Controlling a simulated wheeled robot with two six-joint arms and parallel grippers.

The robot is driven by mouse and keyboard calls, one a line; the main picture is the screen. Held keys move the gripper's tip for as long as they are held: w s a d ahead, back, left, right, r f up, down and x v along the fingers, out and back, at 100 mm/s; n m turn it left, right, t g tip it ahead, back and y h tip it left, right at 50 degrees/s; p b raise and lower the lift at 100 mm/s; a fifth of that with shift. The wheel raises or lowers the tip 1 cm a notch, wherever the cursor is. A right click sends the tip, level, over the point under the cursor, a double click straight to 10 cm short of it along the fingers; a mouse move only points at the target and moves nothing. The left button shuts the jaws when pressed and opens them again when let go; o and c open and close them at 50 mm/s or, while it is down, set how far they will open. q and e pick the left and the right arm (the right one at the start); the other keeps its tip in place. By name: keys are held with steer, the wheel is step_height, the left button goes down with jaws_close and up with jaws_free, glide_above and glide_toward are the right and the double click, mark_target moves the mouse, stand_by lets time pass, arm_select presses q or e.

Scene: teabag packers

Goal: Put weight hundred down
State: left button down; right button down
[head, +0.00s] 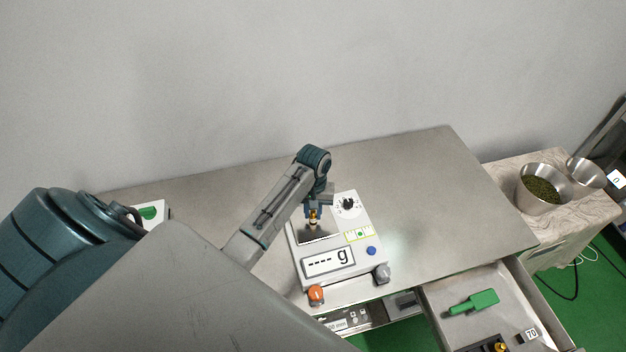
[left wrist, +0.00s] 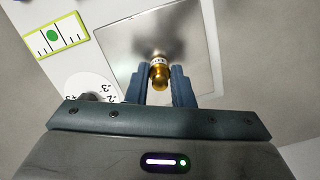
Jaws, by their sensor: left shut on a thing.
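A brass weight (left wrist: 159,76) is between the fingers of my left gripper (left wrist: 159,88), which is shut on it. In the head view, my left gripper (head: 313,211) points down over the metal pan of the white scale (head: 370,262). The small weight (head: 312,223) shows below the fingertips. In the left wrist view, the pan (left wrist: 197,50) lies under the weight, with a dark reflection by its end. I cannot tell whether the weight touches the pan. Any marking on it is too small to read. The scale's display (head: 328,261) shows dashes and "g". My right gripper is not in view.
The scale stands near the front edge of the grey table (head: 430,190). An open drawer (head: 440,320) at the lower right holds a green-handled tool (head: 474,302). A metal bowl of green leaves (head: 541,189) stands on a side stand. The table right of the scale is clear.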

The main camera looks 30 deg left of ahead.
arm_select(q)
steer(key=shift+f, duration=0.2)
steer(key=c, duration=1.3)
jaws_free()
steer(key=shift+f, duration=0.1)
steer(key=shift+o, duration=0.2)
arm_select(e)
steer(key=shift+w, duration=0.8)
